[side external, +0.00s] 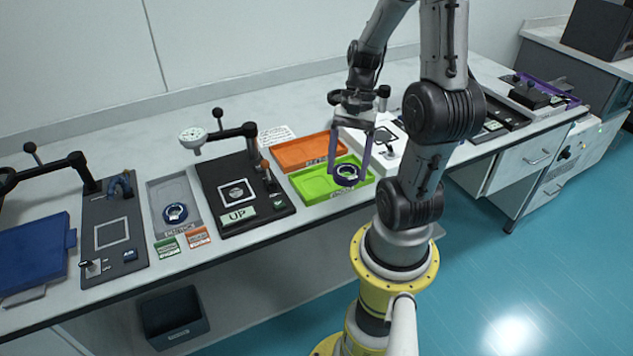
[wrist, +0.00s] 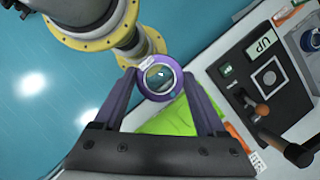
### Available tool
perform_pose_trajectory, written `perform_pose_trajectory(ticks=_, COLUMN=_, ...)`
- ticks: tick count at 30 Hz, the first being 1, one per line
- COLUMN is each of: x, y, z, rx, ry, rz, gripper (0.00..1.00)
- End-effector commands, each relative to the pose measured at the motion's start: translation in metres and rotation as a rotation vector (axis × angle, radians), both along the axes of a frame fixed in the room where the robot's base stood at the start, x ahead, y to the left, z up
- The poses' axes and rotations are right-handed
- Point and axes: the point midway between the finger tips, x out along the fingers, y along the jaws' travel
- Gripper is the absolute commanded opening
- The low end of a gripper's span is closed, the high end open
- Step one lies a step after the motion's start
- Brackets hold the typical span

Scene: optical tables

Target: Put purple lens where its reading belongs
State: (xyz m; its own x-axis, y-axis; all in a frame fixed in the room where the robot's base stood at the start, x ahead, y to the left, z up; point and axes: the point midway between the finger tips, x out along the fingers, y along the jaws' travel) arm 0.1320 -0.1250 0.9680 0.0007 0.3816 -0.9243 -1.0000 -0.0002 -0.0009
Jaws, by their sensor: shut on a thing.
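The purple lens (side external: 347,183) is a dark purple ring with clear glass, held between the two purple fingers of my gripper (side external: 348,169). In the side view it overlaps the right part of the green tray (side external: 311,187); the exact gap to the tray is hard to tell. In the wrist view the lens (wrist: 160,97) sits between the fingertips, with a white label on its rim. The green tray (wrist: 172,120) shows behind the fingers. A black device (side external: 214,180) with a lever, a square window and an "UP" sign (side external: 239,215) stands left of the green tray.
An orange tray (side external: 298,153) lies behind the green one. A grey tray (side external: 160,191) holds another ring-shaped lens (side external: 175,212). Green (side external: 167,247) and orange (side external: 198,236) label cards stand before it. More devices and a blue tray (side external: 35,254) are at left.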

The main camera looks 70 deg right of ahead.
Motion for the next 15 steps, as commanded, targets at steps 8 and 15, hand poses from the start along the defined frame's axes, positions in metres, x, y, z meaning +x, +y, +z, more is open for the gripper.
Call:
perform_pose_trajectory(ticks=8, x=0.041, y=-0.038, z=-0.026, rx=0.005, ry=0.003, rz=0.001, gripper=0.07)
perform_pose_trajectory(ticks=15, x=0.073, y=-0.068, z=-0.059, rx=0.005, ry=0.004, rz=0.001, gripper=0.07)
